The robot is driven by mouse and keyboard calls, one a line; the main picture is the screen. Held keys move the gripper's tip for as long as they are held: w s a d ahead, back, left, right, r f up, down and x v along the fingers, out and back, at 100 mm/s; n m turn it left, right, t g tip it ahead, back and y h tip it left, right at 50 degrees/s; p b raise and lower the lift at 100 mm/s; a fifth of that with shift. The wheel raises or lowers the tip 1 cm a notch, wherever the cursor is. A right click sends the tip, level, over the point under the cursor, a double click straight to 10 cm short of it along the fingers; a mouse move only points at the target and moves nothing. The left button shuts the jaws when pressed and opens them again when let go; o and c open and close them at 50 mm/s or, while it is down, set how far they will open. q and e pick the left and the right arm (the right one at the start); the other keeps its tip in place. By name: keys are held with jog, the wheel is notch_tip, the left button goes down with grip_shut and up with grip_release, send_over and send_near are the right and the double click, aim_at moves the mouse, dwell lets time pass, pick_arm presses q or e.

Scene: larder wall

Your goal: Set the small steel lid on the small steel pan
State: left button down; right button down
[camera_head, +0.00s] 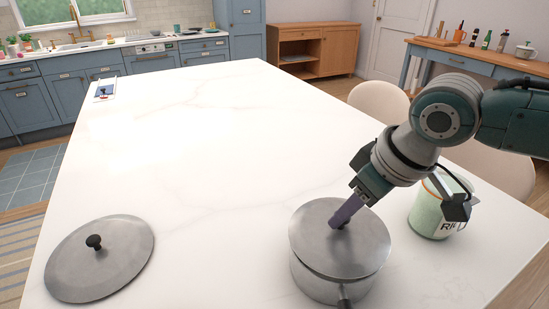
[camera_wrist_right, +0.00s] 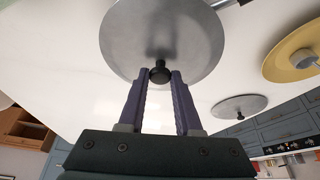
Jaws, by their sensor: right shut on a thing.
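The small steel lid (camera_head: 310,225) is a round grey disc with a black knob, over the small steel pan (camera_head: 325,287) at the front of the white table. The lid lines up closely with the pan's rim; I cannot tell whether it rests fully on it. My right gripper (camera_head: 342,222) reaches down from the upper right, its purple fingers shut on the lid's knob. In the right wrist view the lid (camera_wrist_right: 165,35) fills the top, its knob (camera_wrist_right: 160,73) between the fingertips. The fingers partly hide the knob in the head view. My left gripper is out of view.
A larger steel lid (camera_head: 120,262) with a black knob lies on the table (camera_head: 200,150) at the front left. A pale green jar (camera_head: 427,217) stands close right of the pan, partly behind my right gripper. The table's middle is clear. Chairs stand beyond the right edge.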

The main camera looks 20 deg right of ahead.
jog(key=shift+f, duration=0.55)
jog(key=c, duration=0.6)
grip_release()
jog(key=shift+r, duration=0.35)
jog(key=p+v, duration=0.2)
jog(key=v, duration=1)
jog(key=s+a+f+n+y, duration=0.1)
jog(key=s+a+f, duration=0.4)
jog(key=s+a, duration=0.4)
jog(key=s+d+m+h, duration=0.1)
jog(key=s+m+h, duration=0.1)
jog(key=s, duration=0.5)
jog(key=shift+s+d+f+m+g, duration=0.2)
jog(key=shift+d+f+m+g, duration=0.1)
jog(key=shift+f+g, duration=0.15)
